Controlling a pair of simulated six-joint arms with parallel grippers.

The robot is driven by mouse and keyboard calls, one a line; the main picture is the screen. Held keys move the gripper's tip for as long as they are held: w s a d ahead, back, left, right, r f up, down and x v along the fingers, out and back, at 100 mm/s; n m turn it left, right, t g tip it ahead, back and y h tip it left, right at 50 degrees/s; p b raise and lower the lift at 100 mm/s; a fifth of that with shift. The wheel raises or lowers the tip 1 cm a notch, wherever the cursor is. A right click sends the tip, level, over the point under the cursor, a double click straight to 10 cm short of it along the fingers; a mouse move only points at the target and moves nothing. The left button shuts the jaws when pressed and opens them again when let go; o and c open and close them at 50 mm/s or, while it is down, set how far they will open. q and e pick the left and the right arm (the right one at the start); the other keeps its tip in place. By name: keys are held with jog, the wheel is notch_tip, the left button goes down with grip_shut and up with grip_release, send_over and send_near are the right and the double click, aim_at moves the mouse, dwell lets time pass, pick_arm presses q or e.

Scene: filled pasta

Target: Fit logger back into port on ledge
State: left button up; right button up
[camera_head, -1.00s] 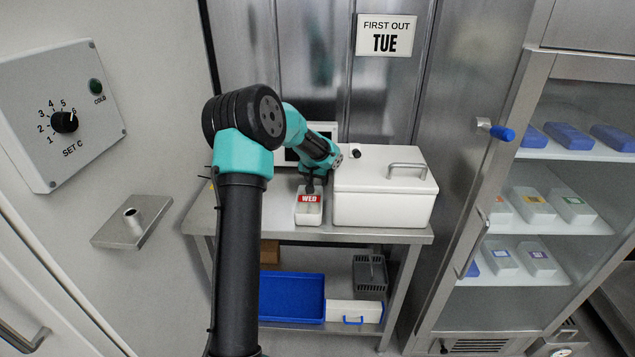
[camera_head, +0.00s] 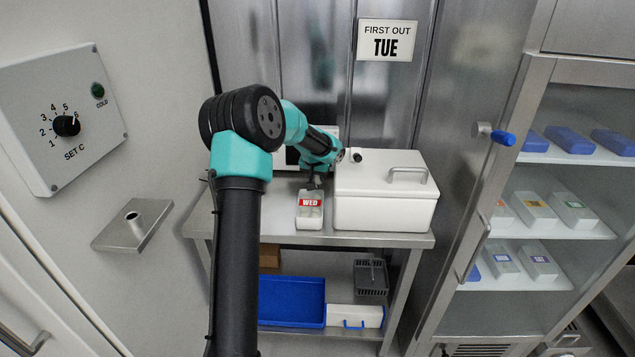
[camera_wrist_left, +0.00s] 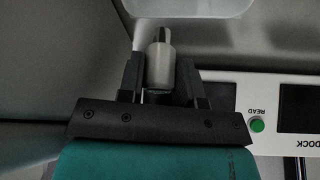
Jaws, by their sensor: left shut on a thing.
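My left gripper (camera_head: 316,180) is above the back of the steel table, just behind the WED container. In the left wrist view its two dark fingers (camera_wrist_left: 160,80) are shut on the logger (camera_wrist_left: 160,62), a pale cylinder with a darker tip. The logger is too small to make out in the head view. The steel ledge (camera_head: 150,212) juts from the wall panel at the left, far from the gripper. My right gripper is out of view.
The WED container (camera_head: 310,212) and a white lidded box (camera_head: 385,208) stand on the table (camera_head: 250,231). A dock with a green READ button (camera_wrist_left: 257,125) lies beside the gripper. A dial panel (camera_head: 60,110) hangs above the ledge. Space between ledge and table looks free.

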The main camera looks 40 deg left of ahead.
pick_arm(q)
notch_tip(320, 180, up, 7)
jog(key=shift+r, duration=0.1)
dwell(0.8)
